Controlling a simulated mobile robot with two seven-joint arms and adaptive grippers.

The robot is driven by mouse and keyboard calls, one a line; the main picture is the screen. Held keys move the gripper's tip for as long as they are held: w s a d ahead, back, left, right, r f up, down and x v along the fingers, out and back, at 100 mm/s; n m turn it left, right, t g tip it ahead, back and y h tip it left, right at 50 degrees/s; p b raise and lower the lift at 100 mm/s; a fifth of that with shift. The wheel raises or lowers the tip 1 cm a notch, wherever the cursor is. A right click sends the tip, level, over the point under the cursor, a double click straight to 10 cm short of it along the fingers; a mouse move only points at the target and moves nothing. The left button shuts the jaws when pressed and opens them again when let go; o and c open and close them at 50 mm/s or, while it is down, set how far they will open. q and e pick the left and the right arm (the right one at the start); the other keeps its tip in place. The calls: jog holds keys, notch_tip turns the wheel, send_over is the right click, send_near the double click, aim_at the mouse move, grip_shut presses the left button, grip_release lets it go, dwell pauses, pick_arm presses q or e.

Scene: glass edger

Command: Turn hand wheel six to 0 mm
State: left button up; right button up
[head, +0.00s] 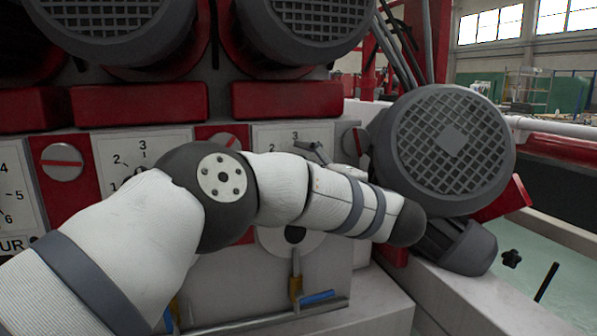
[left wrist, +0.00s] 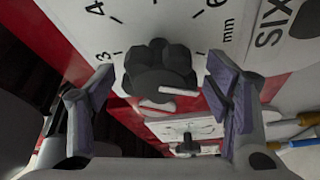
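Hand wheel six (left wrist: 158,66) is a dark lobed knob on a white dial plate (left wrist: 125,35) marked 3, 4, 6, "mm" and "SIX" in the left wrist view. My left gripper (left wrist: 160,80) is open, with one finger on each side of the knob and a visible gap to it. A white pointer-like piece shows at the knob's lower edge; I cannot tell its reading. In the head view the dial plate (head: 266,135) shows 2 and 3, and my left arm covers the knob and most of the gripper. My right gripper is in neither view.
Another dial plate with a dark knob (left wrist: 187,146) lies beyond in the left wrist view. In the head view, a large grey motor (head: 445,140) stands close right of my left arm. A red block (head: 287,99) is above.

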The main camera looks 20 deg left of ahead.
pick_arm(q)
jog(key=v, duration=1.2)
